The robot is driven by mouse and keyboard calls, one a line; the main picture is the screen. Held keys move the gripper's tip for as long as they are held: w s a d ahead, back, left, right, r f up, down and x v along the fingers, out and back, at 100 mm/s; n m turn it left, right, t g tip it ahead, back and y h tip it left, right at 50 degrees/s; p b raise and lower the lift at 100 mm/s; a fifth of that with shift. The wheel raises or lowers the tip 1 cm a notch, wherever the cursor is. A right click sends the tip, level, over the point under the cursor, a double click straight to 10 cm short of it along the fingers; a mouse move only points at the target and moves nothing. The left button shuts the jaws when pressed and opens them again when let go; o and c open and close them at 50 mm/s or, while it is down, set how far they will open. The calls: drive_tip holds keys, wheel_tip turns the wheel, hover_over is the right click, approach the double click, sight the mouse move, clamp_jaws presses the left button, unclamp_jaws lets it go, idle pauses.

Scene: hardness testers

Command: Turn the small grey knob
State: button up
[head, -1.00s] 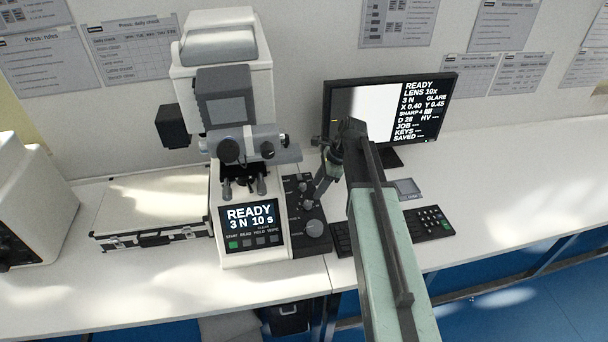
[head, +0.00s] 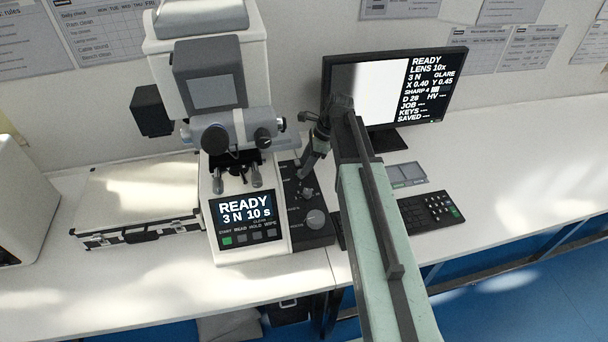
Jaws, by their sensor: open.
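The tester's dark control panel (head: 321,238) stands to the right of its READY screen. It bears a large grey knob (head: 316,219) at the front and a smaller grey knob (head: 308,193) behind it. My gripper (head: 302,175) points down over the back part of the panel, just behind the smaller knob. It is open. Its fingers cover that part of the panel, so any knob there is mostly hidden. I cannot tell whether the fingertips touch anything.
The white hardness tester (head: 205,90) rises left of my gripper, its eyepiece part close by. A monitor (head: 440,60) stands behind right, with a keyboard (head: 432,210) and a small grey pad (head: 407,173) in front. A case (head: 140,205) lies at left. The right of the bench is clear.

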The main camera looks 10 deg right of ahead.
drive_tip(key=b+x, duration=0.2)
drive_tip(key=x, duration=0.1)
drive_tip(key=shift+f, duration=0.2)
drive_tip(key=shift+r, duration=0.1)
clamp_jaws()
drive_tip(key=shift+n, duration=0.3)
